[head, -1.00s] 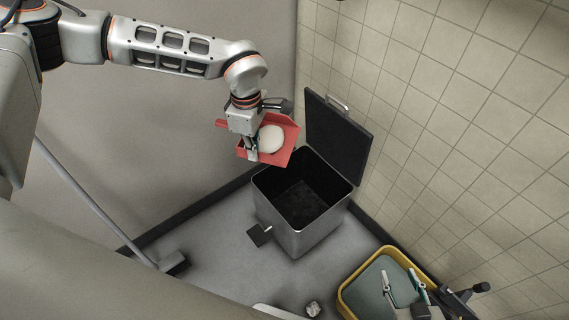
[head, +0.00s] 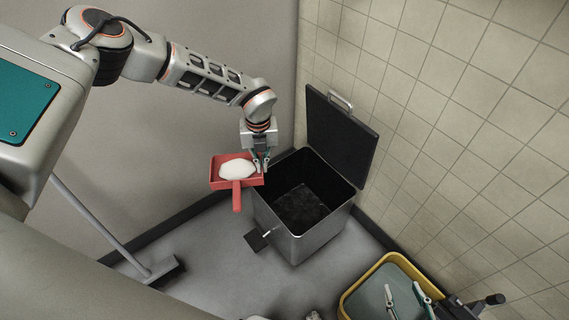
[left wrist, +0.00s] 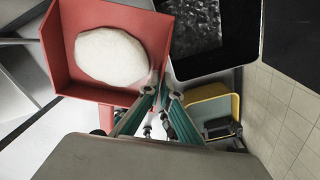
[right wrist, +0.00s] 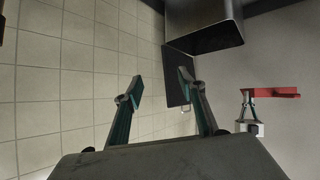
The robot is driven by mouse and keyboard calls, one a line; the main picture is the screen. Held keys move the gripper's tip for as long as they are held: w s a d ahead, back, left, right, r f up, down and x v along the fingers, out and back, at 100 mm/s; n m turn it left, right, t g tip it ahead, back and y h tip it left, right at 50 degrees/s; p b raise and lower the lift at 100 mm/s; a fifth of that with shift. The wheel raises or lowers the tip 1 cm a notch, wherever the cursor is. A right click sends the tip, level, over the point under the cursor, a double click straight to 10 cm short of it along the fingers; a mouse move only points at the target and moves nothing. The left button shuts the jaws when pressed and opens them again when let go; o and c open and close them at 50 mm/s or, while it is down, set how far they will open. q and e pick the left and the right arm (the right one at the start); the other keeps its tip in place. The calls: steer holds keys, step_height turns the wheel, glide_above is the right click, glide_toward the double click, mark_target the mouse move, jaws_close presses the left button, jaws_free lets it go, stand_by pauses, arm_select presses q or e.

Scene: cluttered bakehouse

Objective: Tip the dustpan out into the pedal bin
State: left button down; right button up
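The red dustpan (head: 215,183) holds a white mound (head: 238,169) and looks roughly level, its handle towards me. My left gripper (head: 262,168) is shut on the pan's right side wall; the left wrist view shows the fingertips (left wrist: 162,92) on the pan wall (left wrist: 57,50). The mound (left wrist: 108,57) lies inside the pan. The pedal bin (head: 315,240) stands just right of the pan, with its dark lid (head: 340,135) raised. The bin's inside looks dark and speckled at the bottom. My right gripper (head: 408,300) is open and empty, as its spread fingers (right wrist: 160,85) show.
A yellow-rimmed tub (head: 347,292) with a grey-green inside is below my right gripper. A broom (head: 165,272) stands at the left. A crumpled scrap (head: 313,315) lies on the floor. The tiled wall (head: 450,110) is close behind the lid. The bin's pedal (head: 256,240) sticks out in front.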

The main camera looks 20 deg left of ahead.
arm_select(q)
steer(key=w+d+f+n+b, duration=0.1)
steer(key=w+f+n, duration=0.5)
steer(key=n, duration=0.6)
steer(key=w+d+f+n+b, duration=0.1)
steer(key=w+f+n+b, duration=0.3)
steer(key=n, duration=0.8)
step_height(320, 180, down, 3)
steer(key=w, duration=0.2)
steer(key=shift+w+d+r+b, duration=0.2)
steer(key=shift+w+d+b, duration=0.1)
steer(key=shift+d, duration=0.05)
